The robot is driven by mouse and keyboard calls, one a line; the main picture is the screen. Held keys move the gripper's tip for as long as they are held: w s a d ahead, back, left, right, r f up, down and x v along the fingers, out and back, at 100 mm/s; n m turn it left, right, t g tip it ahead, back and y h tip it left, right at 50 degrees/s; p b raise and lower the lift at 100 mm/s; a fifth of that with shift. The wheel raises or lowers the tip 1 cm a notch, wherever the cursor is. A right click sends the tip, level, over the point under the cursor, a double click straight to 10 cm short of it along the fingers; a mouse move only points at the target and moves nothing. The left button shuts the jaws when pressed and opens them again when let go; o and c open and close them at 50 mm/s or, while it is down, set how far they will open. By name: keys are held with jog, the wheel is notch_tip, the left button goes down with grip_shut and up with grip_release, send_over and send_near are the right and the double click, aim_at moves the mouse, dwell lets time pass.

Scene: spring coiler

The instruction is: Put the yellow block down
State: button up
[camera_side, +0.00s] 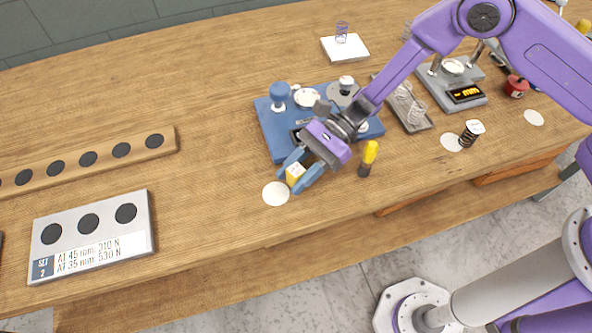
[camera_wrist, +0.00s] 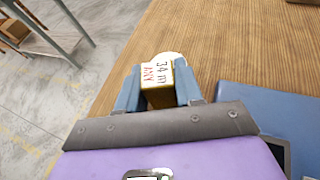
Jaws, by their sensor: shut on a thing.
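My gripper (camera_side: 302,180) is shut on the yellow block (camera_side: 295,173), which sits between its blue fingers. In the side view it is by the front left corner of the blue machine base, just beside a white round spot (camera_side: 275,194) on the table. In the wrist view the yellow block (camera_wrist: 158,82) shows a white label with writing, partly "34 m", between the fingertips (camera_wrist: 158,88). The white spot (camera_wrist: 170,57) shows partly behind the block there. I cannot tell whether the block touches the table.
The blue coiler base (camera_side: 272,130) stands behind the gripper. A yellow-handled tool (camera_side: 369,155) stands close to the right. A grey plate with black discs (camera_side: 95,238) lies at left. A black spring (camera_side: 470,134) stands at right. The table's front edge is near.

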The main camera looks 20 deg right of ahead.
jog(key=o, duration=1)
jog(key=shift+d+r, duration=0.15)
jog(key=shift+r, duration=0.05)
jog(key=v, duration=1.1)
jog(key=shift+w+d+r, duration=0.15)
jog(key=shift+w+d, duration=0.1)
